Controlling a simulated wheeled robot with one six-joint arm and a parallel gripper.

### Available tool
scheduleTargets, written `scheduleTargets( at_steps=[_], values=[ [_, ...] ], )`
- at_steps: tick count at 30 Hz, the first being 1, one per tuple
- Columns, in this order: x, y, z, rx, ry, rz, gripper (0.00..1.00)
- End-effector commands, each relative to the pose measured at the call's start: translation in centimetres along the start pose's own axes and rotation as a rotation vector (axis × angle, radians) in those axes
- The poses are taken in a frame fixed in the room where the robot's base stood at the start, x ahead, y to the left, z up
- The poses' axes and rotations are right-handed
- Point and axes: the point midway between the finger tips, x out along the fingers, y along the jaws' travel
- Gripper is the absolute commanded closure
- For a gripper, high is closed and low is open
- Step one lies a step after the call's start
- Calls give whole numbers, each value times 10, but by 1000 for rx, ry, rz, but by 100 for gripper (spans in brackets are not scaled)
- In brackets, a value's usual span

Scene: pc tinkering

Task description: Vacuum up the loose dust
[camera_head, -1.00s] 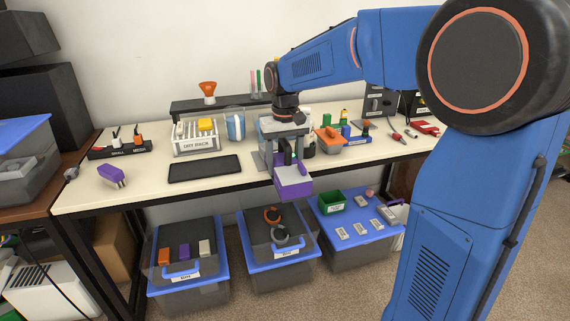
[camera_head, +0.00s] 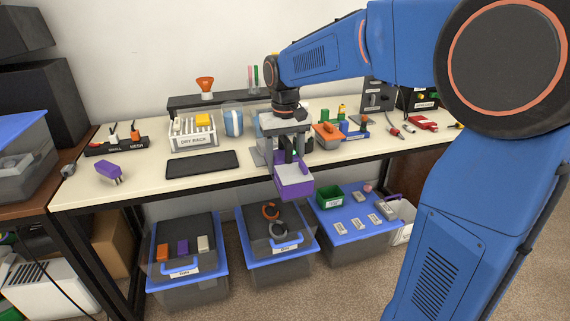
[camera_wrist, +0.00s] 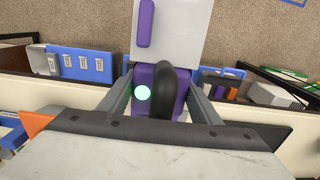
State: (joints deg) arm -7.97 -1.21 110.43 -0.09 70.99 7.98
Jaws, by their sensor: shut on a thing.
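My gripper (camera_head: 290,158) is shut on a purple and white device with a black handle, which looks like a small vacuum (camera_head: 293,181). It hangs at the front edge of the workbench, partly below the top. In the wrist view the vacuum (camera_wrist: 172,30) shows its pale body, purple parts, black curved handle and a round light-green spot, between the two grey fingers. I cannot make out any loose dust in these frames.
Lidded bins (camera_head: 187,262) stand on the floor below. The front left of the bench is mostly clear.

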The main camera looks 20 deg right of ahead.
Motion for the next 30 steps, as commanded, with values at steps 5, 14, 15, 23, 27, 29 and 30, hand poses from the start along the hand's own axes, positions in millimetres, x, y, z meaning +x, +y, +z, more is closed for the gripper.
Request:
scheduleTargets(
  at_steps=[5, 14, 15, 23, 27, 29, 30],
  values=[
    [-12, 0, -1, 0, 4, -1, 83],
    [-30, 0, -1, 0, 4, -1, 83],
    [-33, 0, -1, 0, 4, -1, 83],
    [-48, 0, -1, 0, 5, -1, 83],
    [-56, 0, -1, 0, 6, -1, 83],
    [-59, 0, -1, 0, 5, -1, 83],
    [-60, 0, -1, 0, 5, -1, 83]
  ],
)
